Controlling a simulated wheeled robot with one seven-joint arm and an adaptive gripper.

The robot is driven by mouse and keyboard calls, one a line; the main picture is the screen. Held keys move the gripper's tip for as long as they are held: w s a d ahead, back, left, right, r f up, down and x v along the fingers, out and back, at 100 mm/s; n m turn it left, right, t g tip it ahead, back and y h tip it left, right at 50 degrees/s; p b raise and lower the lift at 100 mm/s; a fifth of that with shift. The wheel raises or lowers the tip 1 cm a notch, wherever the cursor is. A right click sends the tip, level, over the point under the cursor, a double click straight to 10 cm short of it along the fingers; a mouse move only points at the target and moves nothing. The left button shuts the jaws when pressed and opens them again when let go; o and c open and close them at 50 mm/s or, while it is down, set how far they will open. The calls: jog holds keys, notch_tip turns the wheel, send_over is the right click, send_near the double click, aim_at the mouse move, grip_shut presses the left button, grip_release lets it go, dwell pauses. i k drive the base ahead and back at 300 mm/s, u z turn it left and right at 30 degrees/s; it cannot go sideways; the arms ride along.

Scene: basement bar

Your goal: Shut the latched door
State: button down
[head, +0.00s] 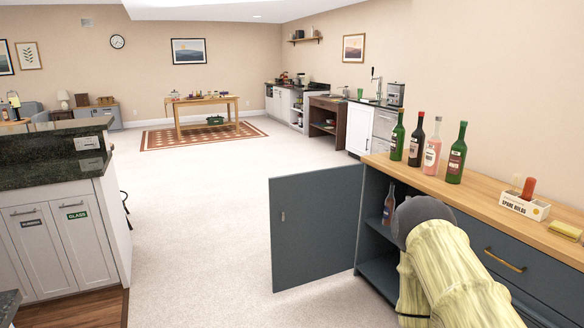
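A dark blue-grey cabinet door (320,240) stands wide open at the centre of the head view. It is joined at its right edge to the blue-grey cabinet (518,287) under the wooden counter. A small light metal latch piece (283,216) shows near the door's free left edge. The cabinet's open shelves show to the right of the door, with a bottle (388,205) on the upper one. My arm covers part of the cabinet opening. My gripper is not in view.
Several bottles (455,155), a spare bulbs box (524,207) and a yellow sponge (565,230) stand on the wooden counter (478,203). A dark-topped bar cabinet (60,245) is at left. The pale floor (205,235) left of the door is clear.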

aim_at(316, 240)
jog(key=u, duration=0.8)
jog(key=i, duration=5.45)
jog(key=z, duration=3.45)
